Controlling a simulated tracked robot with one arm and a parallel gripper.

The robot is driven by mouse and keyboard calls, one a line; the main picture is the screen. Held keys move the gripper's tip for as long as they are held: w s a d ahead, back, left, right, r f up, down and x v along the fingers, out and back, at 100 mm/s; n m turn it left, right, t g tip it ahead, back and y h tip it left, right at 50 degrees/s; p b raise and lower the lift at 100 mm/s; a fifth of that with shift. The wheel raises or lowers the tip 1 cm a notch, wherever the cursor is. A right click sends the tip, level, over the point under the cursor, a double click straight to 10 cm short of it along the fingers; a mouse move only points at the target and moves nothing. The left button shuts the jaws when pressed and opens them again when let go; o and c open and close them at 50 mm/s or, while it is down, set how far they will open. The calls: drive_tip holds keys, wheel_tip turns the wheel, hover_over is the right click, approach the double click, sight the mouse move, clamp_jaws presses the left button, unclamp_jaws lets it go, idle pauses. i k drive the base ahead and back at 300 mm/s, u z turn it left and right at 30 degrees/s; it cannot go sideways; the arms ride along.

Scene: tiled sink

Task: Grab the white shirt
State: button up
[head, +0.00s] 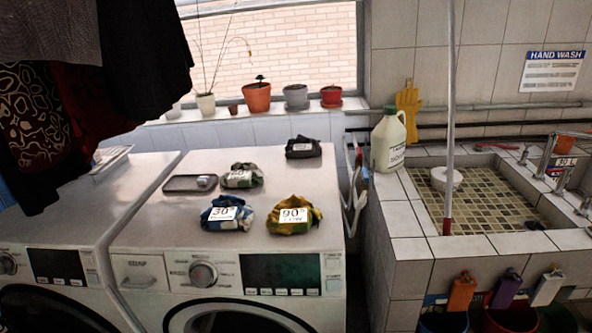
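I cannot make out a plain white shirt in this view. Dark and grey garments hang at the upper left, among them a black garment (145,50) and a black garment with a pale pattern (33,115). On the right washing machine (150,235) lie several folded cloth bundles with white labels: a grey-and-white bundle (254,168), a blue one marked 30° (206,214), a yellow one marked 90° (313,212) and a black one (303,141). My gripper is not in view.
A dark tray (178,184) lies on the machine. Potted plants (257,98) line the sill. A pale jug (388,140) stands beside the tiled sink (412,190), which holds a round white object (446,178). A thin upright pole (449,120) stands in front. Buckets (512,318) sit below.

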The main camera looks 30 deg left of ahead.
sight(245, 174)
drive_tip(key=z, duration=0.3)
drive_tip(key=k, duration=1.3)
drive_tip(key=u, duration=1)
drive_tip(key=i, duration=1.05)
drive_tip(key=z, duration=0.05)
